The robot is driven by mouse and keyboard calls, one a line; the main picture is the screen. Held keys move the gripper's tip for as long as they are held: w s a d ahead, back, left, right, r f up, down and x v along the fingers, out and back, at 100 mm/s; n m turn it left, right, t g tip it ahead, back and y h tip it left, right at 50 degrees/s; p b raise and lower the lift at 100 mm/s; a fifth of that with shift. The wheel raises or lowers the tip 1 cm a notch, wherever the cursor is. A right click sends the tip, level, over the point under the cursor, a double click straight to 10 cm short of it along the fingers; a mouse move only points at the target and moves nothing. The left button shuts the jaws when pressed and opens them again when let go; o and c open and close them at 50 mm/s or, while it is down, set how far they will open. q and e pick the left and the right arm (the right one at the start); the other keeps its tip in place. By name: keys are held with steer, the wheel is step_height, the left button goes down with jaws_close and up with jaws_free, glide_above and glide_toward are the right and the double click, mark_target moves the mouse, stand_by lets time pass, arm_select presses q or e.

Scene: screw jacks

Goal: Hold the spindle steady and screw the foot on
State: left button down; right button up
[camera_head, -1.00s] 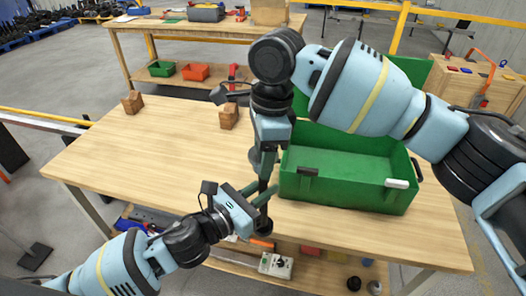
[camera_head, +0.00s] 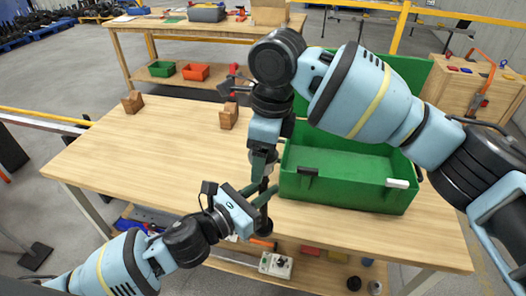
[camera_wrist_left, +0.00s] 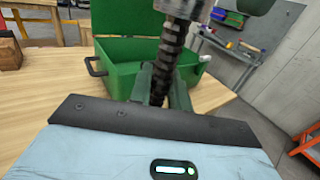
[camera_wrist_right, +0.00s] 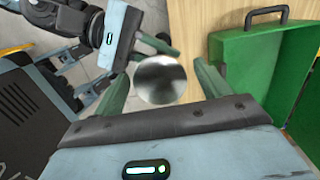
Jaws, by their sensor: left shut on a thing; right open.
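The spindle (camera_wrist_left: 171,55) is a dark threaded rod standing up between the fingers of my left gripper (camera_wrist_left: 160,85), which is shut on it. In the head view the left gripper (camera_head: 262,196) holds it over the table's front edge, with a dark round end (camera_head: 264,228) below. A grey metal piece (camera_wrist_left: 188,8), apparently the foot, sits at the spindle's top, cut off by the frame. My right gripper (camera_head: 262,160) points down above the left one. In the right wrist view its open fingers stand either side of the round grey metal top (camera_wrist_right: 160,78), with visible gaps. The joint's thread is hidden.
A green open box (camera_head: 345,193) stands close right of the grippers. Two wooden blocks (camera_head: 132,102) (camera_head: 229,116) stand toward the back of the wooden table (camera_head: 150,150). The table's left half is mostly clear. A lower shelf holds tools and parts.

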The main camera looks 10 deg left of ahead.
steer(key=shift+r, duration=0.15)
steer(key=shift+r, duration=2.2)
steer(key=shift+c, duration=0.4)
